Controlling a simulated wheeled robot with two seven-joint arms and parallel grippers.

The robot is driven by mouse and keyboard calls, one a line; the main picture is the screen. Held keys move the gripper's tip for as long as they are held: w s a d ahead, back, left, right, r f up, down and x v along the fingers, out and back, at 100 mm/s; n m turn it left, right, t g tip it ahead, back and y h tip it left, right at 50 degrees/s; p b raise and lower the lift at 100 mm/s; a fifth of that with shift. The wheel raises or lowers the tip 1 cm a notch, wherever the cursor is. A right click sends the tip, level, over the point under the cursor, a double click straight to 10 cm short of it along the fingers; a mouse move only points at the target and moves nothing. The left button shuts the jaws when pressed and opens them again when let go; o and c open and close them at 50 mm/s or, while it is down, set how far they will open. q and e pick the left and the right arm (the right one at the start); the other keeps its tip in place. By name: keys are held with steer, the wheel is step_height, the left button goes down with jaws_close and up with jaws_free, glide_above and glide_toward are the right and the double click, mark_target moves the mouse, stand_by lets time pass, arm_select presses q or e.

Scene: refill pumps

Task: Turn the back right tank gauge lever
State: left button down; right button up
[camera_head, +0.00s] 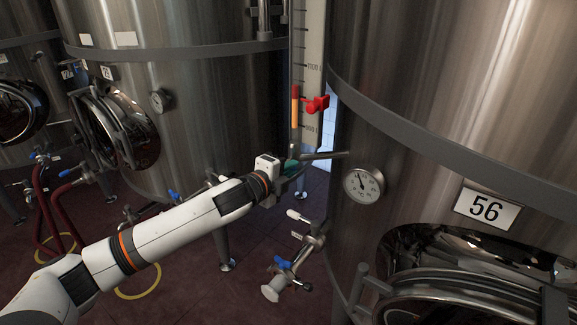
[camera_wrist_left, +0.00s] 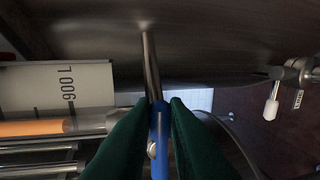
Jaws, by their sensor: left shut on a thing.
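The tank gauge (camera_head: 308,62) is an upright scale with an orange column beside the large steel tank marked 56. In the left wrist view the gauge (camera_wrist_left: 75,88) shows "900 L". The blue gauge lever (camera_wrist_left: 160,145) lies between the green fingers of my left gripper (camera_wrist_left: 158,106), which is shut on it. A metal pipe (camera_wrist_left: 151,65) runs on from the lever toward the tank wall. In the head view my left gripper (camera_head: 291,167) is at the foot of the gauge, and it hides the lever there. My right gripper is not in view.
The tank marked 56 (camera_head: 430,150) fills the right side, with a round dial (camera_head: 363,184) and hatch. A valve with a white handle (camera_head: 298,215) and one with a blue handle (camera_head: 282,263) stick out below. A red clip (camera_head: 317,104) sits on the gauge.

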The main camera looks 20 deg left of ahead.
arm_select(q)
steer(key=shift+f, duration=0.1)
stand_by(0.3)
steer(key=c, duration=1.4)
jaws_free()
steer(key=shift+c, duration=0.2)
steer(key=b+v, duration=0.2)
steer(key=v, duration=1)
steer(key=shift+b, duration=0.3)
